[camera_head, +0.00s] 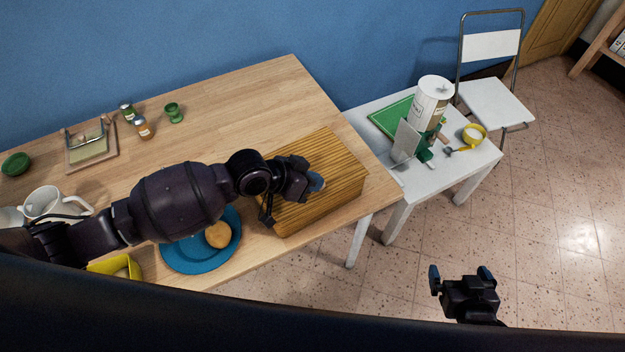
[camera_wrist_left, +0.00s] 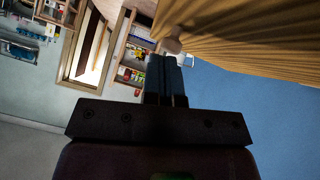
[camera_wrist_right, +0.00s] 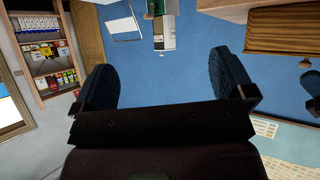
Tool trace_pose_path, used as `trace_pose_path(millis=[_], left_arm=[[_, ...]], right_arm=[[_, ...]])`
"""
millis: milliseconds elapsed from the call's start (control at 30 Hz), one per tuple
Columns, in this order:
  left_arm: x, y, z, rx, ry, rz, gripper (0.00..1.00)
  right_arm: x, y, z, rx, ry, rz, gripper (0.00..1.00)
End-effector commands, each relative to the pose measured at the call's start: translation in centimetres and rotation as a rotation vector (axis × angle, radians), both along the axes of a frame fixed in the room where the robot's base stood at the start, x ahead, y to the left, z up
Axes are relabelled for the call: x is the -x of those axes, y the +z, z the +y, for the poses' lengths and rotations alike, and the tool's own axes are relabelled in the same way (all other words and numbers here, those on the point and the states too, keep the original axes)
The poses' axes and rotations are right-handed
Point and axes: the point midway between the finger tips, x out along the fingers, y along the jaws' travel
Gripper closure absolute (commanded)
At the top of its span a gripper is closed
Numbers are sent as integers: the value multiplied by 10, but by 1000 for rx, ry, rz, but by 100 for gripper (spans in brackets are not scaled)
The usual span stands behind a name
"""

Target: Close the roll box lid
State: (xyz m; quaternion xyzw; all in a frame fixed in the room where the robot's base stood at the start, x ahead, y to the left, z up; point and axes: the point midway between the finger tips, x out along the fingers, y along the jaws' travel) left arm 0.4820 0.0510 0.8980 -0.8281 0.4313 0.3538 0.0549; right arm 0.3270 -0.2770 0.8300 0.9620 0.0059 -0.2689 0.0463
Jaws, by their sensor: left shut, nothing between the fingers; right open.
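The roll box (camera_head: 335,185) is a wooden box with a ribbed, slatted lid, on the right end of the wooden table. The lid looks down over the box in the head view. My left gripper (camera_head: 317,182) is shut and empty at the top of the box, over the lid. In the left wrist view the ribbed lid (camera_wrist_left: 255,35) fills the top right, and the shut blue fingertips (camera_wrist_left: 165,62) are close beside a pale round knob (camera_wrist_left: 172,45). Contact cannot be told. My right gripper (camera_head: 462,280) is open and empty over the floor, away from the table.
A blue plate (camera_head: 190,258) with a bread roll (camera_head: 218,235) lies left of the box, partly under my left arm. A white side table (camera_head: 470,172) with a green-and-white dispenser stands right. Mugs, jars and a butter dish are on the table's left. The table's back middle is clear.

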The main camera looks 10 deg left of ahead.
Motion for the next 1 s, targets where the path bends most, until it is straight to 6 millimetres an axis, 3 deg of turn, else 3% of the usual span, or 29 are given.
trace_pose_path(millis=[200, 333, 533, 800, 1000], left_arm=[[-2, 26, -2, 0, 2, -1, 100], [-3, 38, -3, 0, 3, 1, 100], [17, 58, 21, 0, 3, -1, 100], [38, 86, 46, 0, 3, -1, 100], [46, 96, 54, 0, 2, -1, 100]], right_arm=[[-2, 26, 0, 1, 2, -6, 0], [1, 32, -1, 1, 0, 7, 0], [10, 18, -2, 1, -5, 27, 0], [8, 19, -1, -2, -6, 22, 0], [6, 21, -1, -3, -6, 16, 0]])
